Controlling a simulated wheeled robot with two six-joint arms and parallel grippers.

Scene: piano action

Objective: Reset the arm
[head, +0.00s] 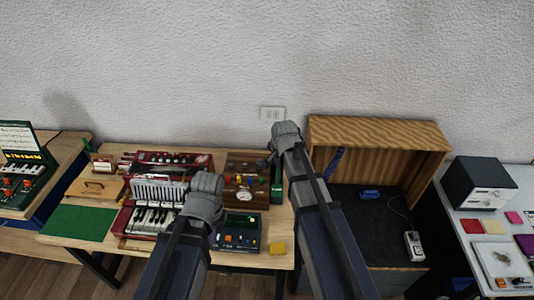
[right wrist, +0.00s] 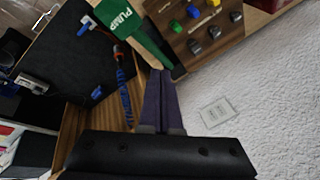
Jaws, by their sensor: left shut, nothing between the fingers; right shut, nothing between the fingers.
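My left arm reaches up from the bottom in the head view. Its grey wrist and left gripper (head: 212,235) are over the wooden table, in front of the accordion (head: 150,218); the fingers are mostly hidden, and I see nothing held. My right arm reaches higher, past the table's right edge. Its right gripper (head: 267,162) is near the wooden panel with knobs and a gauge (head: 245,197). In the right wrist view its dark fingers (right wrist: 160,75) are together and empty, with their tips close to the green PUMP sign (right wrist: 122,18).
An open wooden cabinet (head: 378,130) with a dark floor stands right of the table. It holds a blue item (head: 369,194) and a handheld meter (head: 413,246). A green mat (head: 78,222) lies at left. A white table (head: 490,225) is far right. The wall is behind.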

